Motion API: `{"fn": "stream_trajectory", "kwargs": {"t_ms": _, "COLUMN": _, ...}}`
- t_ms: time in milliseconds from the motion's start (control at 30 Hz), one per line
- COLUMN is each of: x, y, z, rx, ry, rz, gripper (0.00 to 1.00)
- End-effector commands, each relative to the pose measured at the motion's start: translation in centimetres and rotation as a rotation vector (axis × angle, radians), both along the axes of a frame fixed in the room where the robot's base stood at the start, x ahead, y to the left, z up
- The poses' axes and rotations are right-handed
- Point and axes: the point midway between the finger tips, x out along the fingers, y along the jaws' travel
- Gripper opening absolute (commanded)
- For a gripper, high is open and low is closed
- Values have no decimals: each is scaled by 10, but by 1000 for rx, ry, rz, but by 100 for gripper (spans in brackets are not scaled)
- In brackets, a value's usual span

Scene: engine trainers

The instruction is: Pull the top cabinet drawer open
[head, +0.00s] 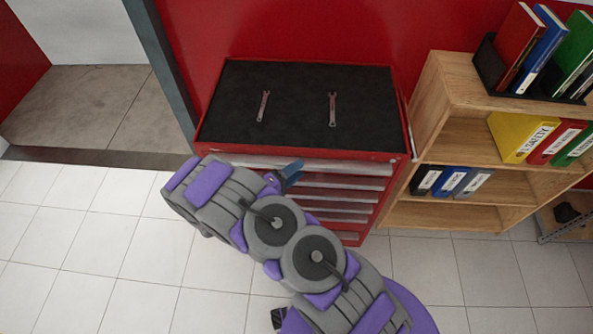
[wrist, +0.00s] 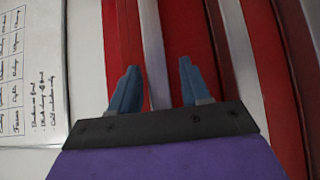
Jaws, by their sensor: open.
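A red tool cabinet (head: 403,120) with a black top stands ahead in the head view. Its top drawer (head: 345,168) is the uppermost of several, with a long pale handle strip, and looks shut. My gripper (head: 292,172) is in front of this drawer, near the middle of its front. In the wrist view, my gripper (wrist: 157,88) is open, with blue fingers apart. A pale handle strip (wrist: 153,50) runs between the fingers, one finger on either side. I cannot tell whether they touch it. My arm hides the left part of the lower drawers.
Two wrenches (head: 263,106) (head: 332,110) lie on the cabinet top. A wooden shelf (head: 440,125) with binders stands close on the right. A doorway edge (head: 165,65) is at the left. The tiled floor (head: 90,245) is clear at front left.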

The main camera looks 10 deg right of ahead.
Motion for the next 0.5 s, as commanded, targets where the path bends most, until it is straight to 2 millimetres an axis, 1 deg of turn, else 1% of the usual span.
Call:
{"fn": "stream_trajectory", "kwargs": {"t_ms": 133, "x": 3, "y": -5, "z": 0, "rx": -1, "ry": 0, "rz": 2, "gripper": 47}}
{"fn": "stream_trajectory", "kwargs": {"t_ms": 400, "x": 4, "y": -7, "z": 0, "rx": 1, "ry": 0, "rz": 2, "gripper": 47}}
{"fn": "stream_trajectory", "kwargs": {"t_ms": 500, "x": 4, "y": -9, "z": 0, "rx": 3, "ry": 0, "rz": 2, "gripper": 37}}
